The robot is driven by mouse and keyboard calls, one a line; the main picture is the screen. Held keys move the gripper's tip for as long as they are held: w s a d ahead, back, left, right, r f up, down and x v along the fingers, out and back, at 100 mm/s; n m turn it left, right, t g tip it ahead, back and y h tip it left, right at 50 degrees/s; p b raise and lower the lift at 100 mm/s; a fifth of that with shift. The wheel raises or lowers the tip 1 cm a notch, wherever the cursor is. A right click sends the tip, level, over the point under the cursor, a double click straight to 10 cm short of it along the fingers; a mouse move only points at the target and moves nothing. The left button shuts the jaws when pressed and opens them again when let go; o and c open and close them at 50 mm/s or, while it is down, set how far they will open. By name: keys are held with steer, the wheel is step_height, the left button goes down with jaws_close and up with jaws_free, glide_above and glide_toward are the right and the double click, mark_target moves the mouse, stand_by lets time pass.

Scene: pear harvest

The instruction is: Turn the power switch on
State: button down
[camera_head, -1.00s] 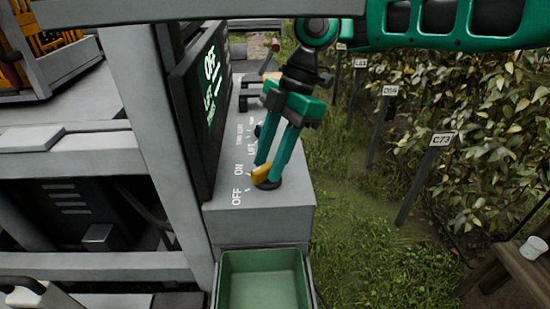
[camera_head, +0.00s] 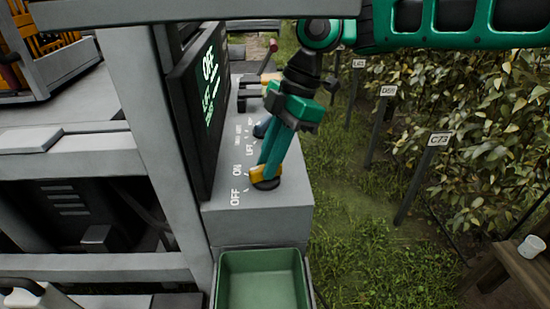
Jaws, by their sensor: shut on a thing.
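The power switch (camera_head: 266,184) is a round dark base with a yellow part on top, on the grey console (camera_head: 285,220) beside the printed words OFF and ON. My gripper (camera_head: 262,173) comes down from above, its green fingers close together on the yellow part, which they partly hide. Which of the two marks the switch points at is hard to tell. The screen (camera_head: 205,105) left of the console shows OFF in large letters.
More controls stand farther back on the console, by the LIFT label. A green bin (camera_head: 262,278) hangs at the console's near end. Marker posts such as C73 (camera_head: 440,139) and leafy plants are on the right, with grass between.

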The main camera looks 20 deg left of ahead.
steer(key=m+t, duration=0.1)
steer(key=m, duration=0.1)
steer(key=m+y, duration=0.1)
steer(key=m, duration=0.2)
steer(key=shift+r+t, duration=0.15)
steer(key=shift+t, duration=0.25)
steer(key=m+t, duration=0.1)
steer(key=m, duration=0.3)
steer(key=shift+y, duration=0.4)
steer(key=shift+m+t, duration=0.5)
steer(key=shift+m, duration=0.1)
steer(key=shift+w, duration=0.1)
steer(key=c, duration=1.7)
jaws_free()
steer(key=shift+w, duration=0.1)
steer(key=shift+s, duration=0.25)
